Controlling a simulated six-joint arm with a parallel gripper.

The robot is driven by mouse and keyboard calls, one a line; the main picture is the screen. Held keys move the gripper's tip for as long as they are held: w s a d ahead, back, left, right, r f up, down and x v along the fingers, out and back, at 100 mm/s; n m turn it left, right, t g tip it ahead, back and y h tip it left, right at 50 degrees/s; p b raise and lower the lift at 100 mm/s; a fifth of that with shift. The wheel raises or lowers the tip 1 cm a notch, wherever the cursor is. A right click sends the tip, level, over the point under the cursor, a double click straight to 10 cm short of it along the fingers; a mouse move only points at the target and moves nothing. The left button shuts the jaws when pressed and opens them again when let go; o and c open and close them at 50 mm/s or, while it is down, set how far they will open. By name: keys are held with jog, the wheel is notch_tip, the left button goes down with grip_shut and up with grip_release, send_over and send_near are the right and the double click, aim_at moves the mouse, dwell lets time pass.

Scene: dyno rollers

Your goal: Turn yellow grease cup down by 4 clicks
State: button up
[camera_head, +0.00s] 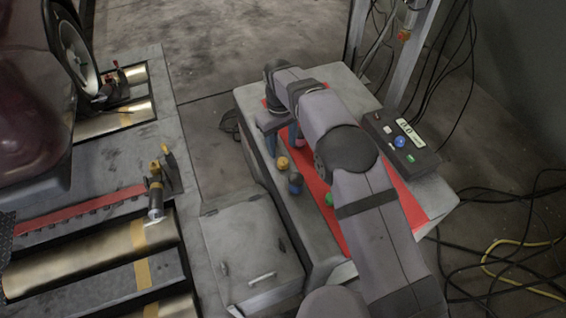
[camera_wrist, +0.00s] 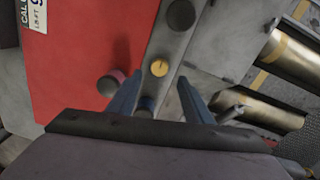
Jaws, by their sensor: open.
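The yellow grease cup (camera_head: 283,162) is a small round knob near the left edge of the bench top. In the wrist view the yellow cup (camera_wrist: 159,68) shows from above with a thin dark mark on its face. My gripper (camera_wrist: 159,85) is open and empty, its two blue fingers pointing toward the cup. The cup appears between and just past the fingertips, with no visible contact. In the head view my gripper (camera_head: 284,143) hangs just behind the cup, partly hidden by my arm.
A dark blue-grey knob (camera_head: 296,183) and a green knob (camera_head: 328,199) are nearby. In the wrist view a reddish knob (camera_wrist: 110,84) and a dark knob (camera_wrist: 181,14) flank the cup. A control box (camera_head: 400,142) sits at the bench's right; metal rollers (camera_head: 100,255) lie left.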

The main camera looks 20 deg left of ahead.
aim_at(283, 162)
jog(key=shift+w+d+f+b, duration=0.1)
jog(key=shift+f+b, duration=0.5)
jog(key=shift+f, duration=3.05)
jog(key=shift+c, duration=0.4)
jog(key=c, duration=1)
